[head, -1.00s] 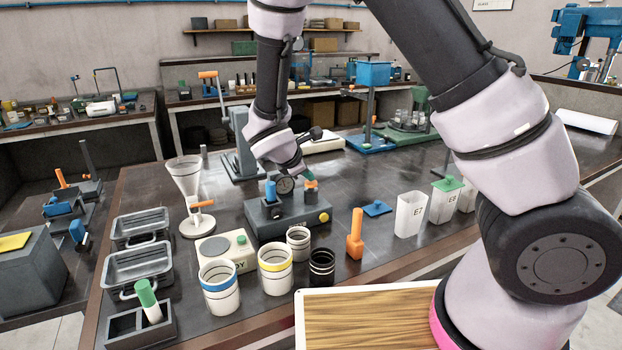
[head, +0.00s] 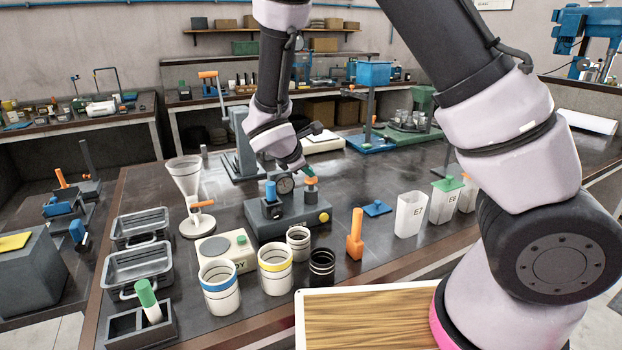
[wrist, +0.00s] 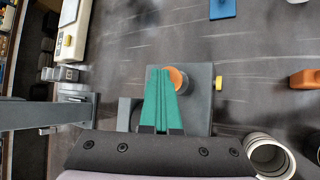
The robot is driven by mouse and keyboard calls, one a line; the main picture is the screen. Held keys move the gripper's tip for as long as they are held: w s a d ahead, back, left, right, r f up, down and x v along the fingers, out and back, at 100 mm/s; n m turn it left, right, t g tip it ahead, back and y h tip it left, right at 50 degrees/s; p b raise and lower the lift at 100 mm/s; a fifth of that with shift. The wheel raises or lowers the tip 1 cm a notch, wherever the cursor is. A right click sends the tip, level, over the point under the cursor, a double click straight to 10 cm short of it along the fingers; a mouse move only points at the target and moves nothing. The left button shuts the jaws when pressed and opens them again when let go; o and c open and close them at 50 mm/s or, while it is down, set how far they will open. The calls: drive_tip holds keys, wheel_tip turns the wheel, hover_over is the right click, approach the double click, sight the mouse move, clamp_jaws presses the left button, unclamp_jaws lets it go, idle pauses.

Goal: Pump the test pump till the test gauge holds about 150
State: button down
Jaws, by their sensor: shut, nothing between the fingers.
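The test pump (head: 290,222) is a dark grey block on the bench, with a yellow knob on its right end and a blue part on its left. The round test gauge (head: 285,186) stands at its back; its reading is too small to make out. An orange cap (head: 311,181) tops the post on the pump's right part; it also shows in the wrist view (wrist: 179,80). My gripper (head: 308,171), with green fingers, is shut and empty, right above or beside the orange cap. I cannot tell whether it touches. The wrist view shows the closed fingertips (wrist: 160,72) just left of the cap.
Banded cups (head: 276,271) and a black cup (head: 321,268) stand in front of the pump. A funnel stand (head: 190,195) is to the left. The bench behind the pump's right is clear.

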sight(308, 180)
drive_tip(key=shift+r, duration=0.75)
drive_tip(key=shift+r, duration=0.1)
drive_tip(key=shift+r, duration=2.4)
drive_tip(key=s+d+r+m+g+y, duration=0.2)
drive_tip(key=s+d+r+m, duration=0.45)
drive_tip(key=d+m, duration=0.3)
drive_tip(key=s+d+r+m+g+y, duration=0.1)
drive_tip(key=s+d+r+m+y, duration=0.2)
drive_tip(key=s+d+r+m, duration=0.45)
drive_tip(key=s+d+r+m+t+y, duration=0.1)
drive_tip(key=s+d+r+m+t, duration=0.1)
drive_tip(key=s+r+m, duration=0.4)
drive_tip(key=shift+s+d+r+m+y, duration=0.35)
drive_tip(key=shift+s+d+m+y, duration=0.1)
drive_tip(key=shift+d+m, duration=0.4)
